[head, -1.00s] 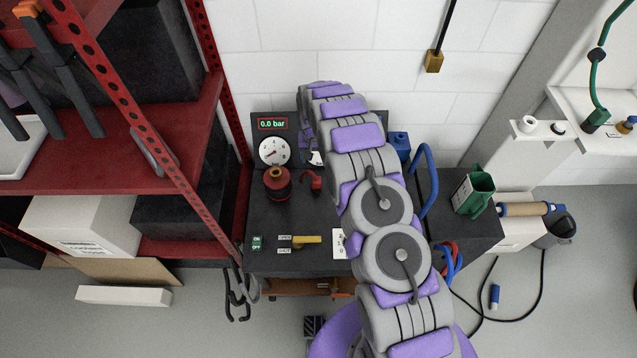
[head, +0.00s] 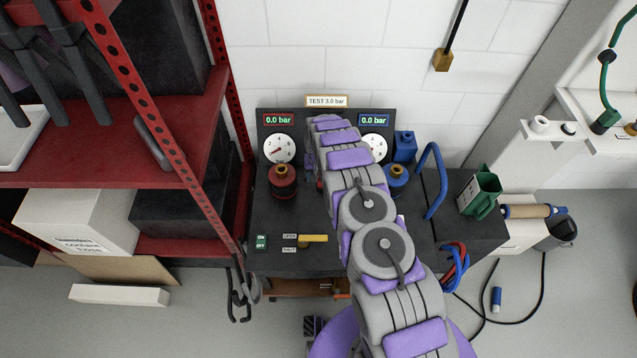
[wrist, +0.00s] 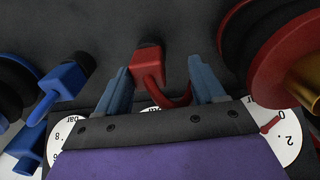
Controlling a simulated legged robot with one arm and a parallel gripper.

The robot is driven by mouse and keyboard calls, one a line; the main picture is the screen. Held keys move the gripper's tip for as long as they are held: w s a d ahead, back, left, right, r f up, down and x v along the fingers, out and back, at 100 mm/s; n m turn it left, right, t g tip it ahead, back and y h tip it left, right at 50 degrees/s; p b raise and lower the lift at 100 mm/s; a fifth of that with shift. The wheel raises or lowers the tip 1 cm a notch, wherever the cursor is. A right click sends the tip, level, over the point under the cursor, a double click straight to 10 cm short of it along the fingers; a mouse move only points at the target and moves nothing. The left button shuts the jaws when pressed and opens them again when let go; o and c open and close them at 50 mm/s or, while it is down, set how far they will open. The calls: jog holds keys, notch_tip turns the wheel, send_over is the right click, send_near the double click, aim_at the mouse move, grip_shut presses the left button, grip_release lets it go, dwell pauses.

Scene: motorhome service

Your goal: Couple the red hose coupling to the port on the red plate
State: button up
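In the wrist view my gripper (wrist: 158,68) is open, its two blue-grey fingers apart. A small red block with a curved red hook (wrist: 150,62) shows between the fingers, with gaps on both sides. I cannot tell whether this is the hose coupling. A large round red fitting with a brass centre (wrist: 280,65) is at the right of the wrist view. In the head view the red fitting (head: 283,183) stands upright on the dark bench, left of my arm, its brass top facing up. My arm hides my gripper there. No red plate is clearly distinguishable.
A blue fitting (head: 397,180) stands right of my arm. A yellow lever (head: 313,239) is on the bench front. Red and blue hoses (head: 456,262) hang at its right. A red shelf rack (head: 165,150) bounds the left. A green container (head: 480,193) stands right.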

jog(key=shift+d+f, duration=0.8)
jog(key=shift+f, duration=0.2)
jog(key=shift+d+r, duration=0.1)
jog(key=shift+d, duration=0.5)
jog(key=shift+a, duration=0.95)
jog(key=c, duration=0.5)
jog(key=shift+a, duration=0.15)
jog(key=shift+c, duration=0.7)
jog(key=shift+d, duration=0.7)
jog(key=c, duration=0.5)
